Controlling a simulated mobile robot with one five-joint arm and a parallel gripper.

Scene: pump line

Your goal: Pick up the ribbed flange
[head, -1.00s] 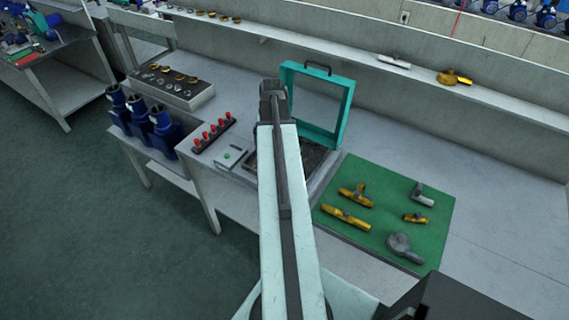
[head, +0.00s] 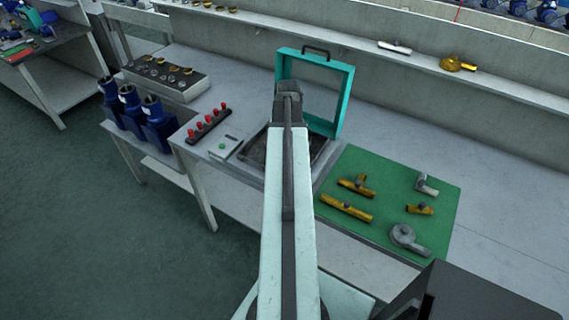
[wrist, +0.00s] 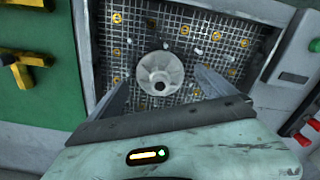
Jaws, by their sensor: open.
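The ribbed flange (wrist: 161,72) shows in the wrist view as a round grey disc with a raised hub and a dark central hole. It lies on a dark mesh floor in a shallow grey tray (head: 322,160). My gripper (wrist: 162,80) is open, its two fingers apart on either side of the flange in the picture. No contact with the flange is visible, and I cannot tell the height of the fingers above it. In the head view my gripper (head: 288,88) is over the tray, and my arm hides the flange.
An upright teal frame (head: 348,95) stands at the tray's back. A green mat (head: 385,205) with several brass and grey fittings lies to the right. Left are a red-pegged rack (head: 207,127), a small box with a green button (head: 224,147) and blue pump bodies (head: 158,122).

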